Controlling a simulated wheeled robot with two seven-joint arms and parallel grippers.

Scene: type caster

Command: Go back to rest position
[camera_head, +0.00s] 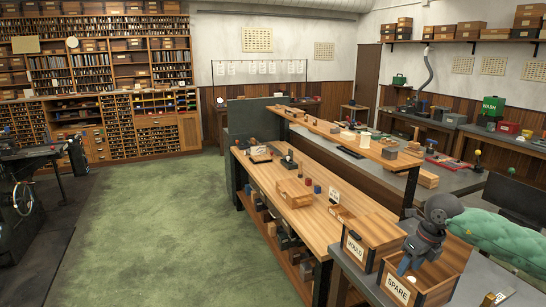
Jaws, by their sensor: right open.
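My right gripper (413,262) is dark grey and hangs at the lower right, pointing down over the wooden box labelled SPARE (399,290). It is open, and I see nothing held in it. A small pale item (412,280) shows in that box below the gripper; whether the fingers touch it I cannot tell. A second wooden box labelled MOULDS (355,250) stands just behind and to the left, close to the gripper. My left gripper is not in view.
A long wooden bench (265,180) with small blocks and trays runs away from me, with a raised shelf (320,128) along its right side. Green floor (150,220) is clear on the left, beside a dark machine (25,190).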

